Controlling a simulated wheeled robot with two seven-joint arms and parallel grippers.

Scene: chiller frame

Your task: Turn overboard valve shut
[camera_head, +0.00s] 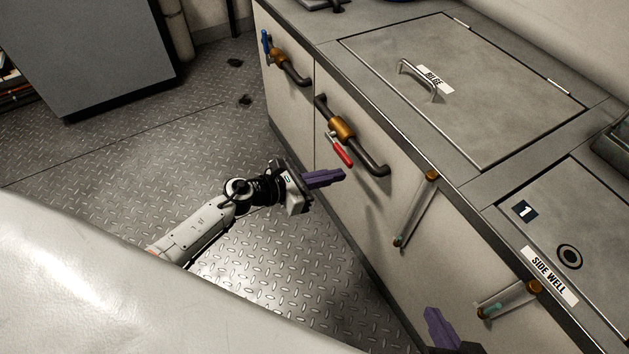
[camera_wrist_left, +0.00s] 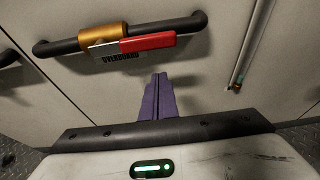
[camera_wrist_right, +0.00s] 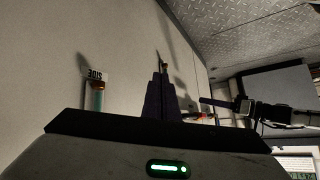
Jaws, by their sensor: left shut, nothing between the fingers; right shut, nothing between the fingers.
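The overboard valve has a brass body (camera_head: 342,130) on a dark pipe on the cabinet front, with a red handle (camera_head: 340,150). In the left wrist view the red handle (camera_wrist_left: 148,42) lies roughly along the pipe, above the OVERBOARD label (camera_wrist_left: 121,57), which it partly covers. My left gripper (camera_head: 342,176) is shut and empty, just below the handle in the head view and apart from it. Its fingers (camera_wrist_left: 160,80) point toward the handle's red end. My right gripper (camera_head: 432,314) is shut and empty at the lower edge of the head view, far from the valve; its fingers also show (camera_wrist_right: 162,82).
A blue-handled valve (camera_head: 266,42) sits farther left on the cabinet front. Sight tubes (camera_head: 415,212) are to the right. The bilge hatch (camera_head: 480,100) with its handle and a side well lid (camera_head: 545,225) are on top. The patterned floor (camera_head: 120,165) is open.

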